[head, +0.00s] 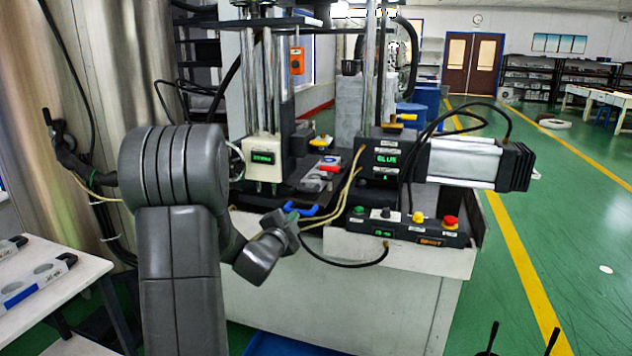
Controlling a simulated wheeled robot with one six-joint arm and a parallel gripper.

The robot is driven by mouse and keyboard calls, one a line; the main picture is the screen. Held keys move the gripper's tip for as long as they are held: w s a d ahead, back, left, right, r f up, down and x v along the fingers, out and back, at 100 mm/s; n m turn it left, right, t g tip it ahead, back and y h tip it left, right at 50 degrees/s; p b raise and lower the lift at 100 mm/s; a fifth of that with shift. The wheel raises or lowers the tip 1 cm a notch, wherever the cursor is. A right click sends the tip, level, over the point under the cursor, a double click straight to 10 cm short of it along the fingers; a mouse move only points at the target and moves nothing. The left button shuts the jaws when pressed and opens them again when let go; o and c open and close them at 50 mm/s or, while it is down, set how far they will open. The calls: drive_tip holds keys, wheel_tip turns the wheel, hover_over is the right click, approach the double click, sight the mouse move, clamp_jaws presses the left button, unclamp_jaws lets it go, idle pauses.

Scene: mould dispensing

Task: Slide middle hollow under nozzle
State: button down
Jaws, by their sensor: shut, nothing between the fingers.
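A grey block with red and black parts (322,172), which looks like the mould, lies on the dark machine bed (290,180). Its hollows are too small to make out. The white dispensing head (262,152) with a green display stands left of it, with short metal tips pointing down at the bed. Which hollow is under the nozzle cannot be told. My gripper (301,211) is at the front edge of the bed, in front of the block. Blue parts show at its end; it looks shut and empty. Contact with the block cannot be made out.
A control panel (408,233) with coloured buttons sits right of my gripper. Tan hoses and a black cable (345,262) hang close to it. A white table (60,290) at left holds grey moulds with round hollows (38,278). The green floor at right is mostly open.

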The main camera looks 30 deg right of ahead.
drive_tip(key=shift+x, duration=0.85)
idle(0.8)
drive_tip(key=b+v, duration=0.2)
drive_tip(key=v, duration=0.5)
drive_tip(key=shift+b, duration=0.35)
